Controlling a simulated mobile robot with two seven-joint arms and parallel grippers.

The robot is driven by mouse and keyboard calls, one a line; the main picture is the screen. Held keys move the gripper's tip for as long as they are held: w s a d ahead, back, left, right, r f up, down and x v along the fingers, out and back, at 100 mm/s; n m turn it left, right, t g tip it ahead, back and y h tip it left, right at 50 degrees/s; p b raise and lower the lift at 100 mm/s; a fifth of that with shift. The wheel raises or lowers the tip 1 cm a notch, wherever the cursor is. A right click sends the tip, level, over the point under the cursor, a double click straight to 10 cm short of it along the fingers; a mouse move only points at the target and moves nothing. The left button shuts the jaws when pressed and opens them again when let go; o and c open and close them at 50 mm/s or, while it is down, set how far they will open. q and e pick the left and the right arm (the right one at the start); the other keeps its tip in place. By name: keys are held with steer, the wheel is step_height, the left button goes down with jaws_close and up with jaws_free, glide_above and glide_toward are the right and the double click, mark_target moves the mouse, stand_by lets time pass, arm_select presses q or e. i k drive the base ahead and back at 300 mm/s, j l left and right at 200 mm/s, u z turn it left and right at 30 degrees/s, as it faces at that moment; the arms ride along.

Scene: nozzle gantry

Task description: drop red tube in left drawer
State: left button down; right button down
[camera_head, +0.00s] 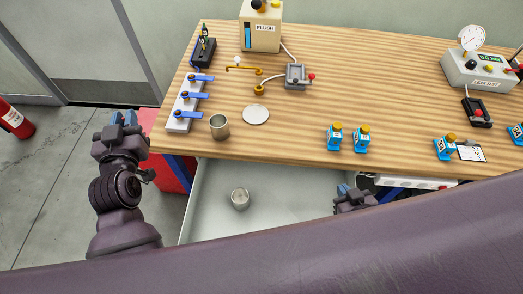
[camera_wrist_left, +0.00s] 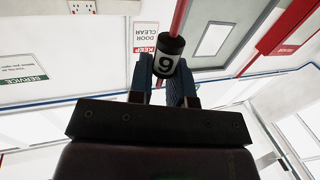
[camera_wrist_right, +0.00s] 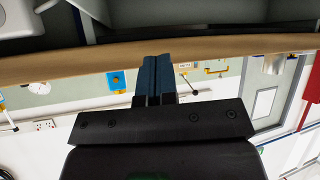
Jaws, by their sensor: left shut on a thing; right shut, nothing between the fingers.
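The red tube (camera_wrist_left: 181,16), thin and with a black sleeve marked with a white label, shows in the left wrist view. My left gripper (camera_wrist_left: 165,72) is shut on it at the sleeve. In the head view my left gripper (camera_head: 120,120) is left of the bench, outside the drawer; the tube cannot be made out there. An open grey drawer (camera_head: 290,181) extends below the bench front, with a metal cup (camera_head: 240,199) inside. My right gripper (camera_head: 350,191) is near the drawer's right side, shut and empty; it also shows in the right wrist view (camera_wrist_right: 157,62).
The wooden bench (camera_head: 300,115) bears a metal cup (camera_head: 219,126), a round white disc (camera_head: 256,114), blue-handled valves (camera_head: 187,103) and several blue blocks (camera_head: 334,137). A red cabinet (camera_head: 168,171) stands left of the drawer.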

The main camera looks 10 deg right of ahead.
mark_target(268, 195)
steer(key=k+l, duration=0.15)
steer(key=l, duration=0.2)
steer(key=k+l, duration=0.15)
steer(key=l, duration=0.25)
steer(key=k+l, duration=0.15)
steer(key=l, duration=0.2)
steer(key=k+l+u, duration=0.1)
steer(key=l, duration=0.25)
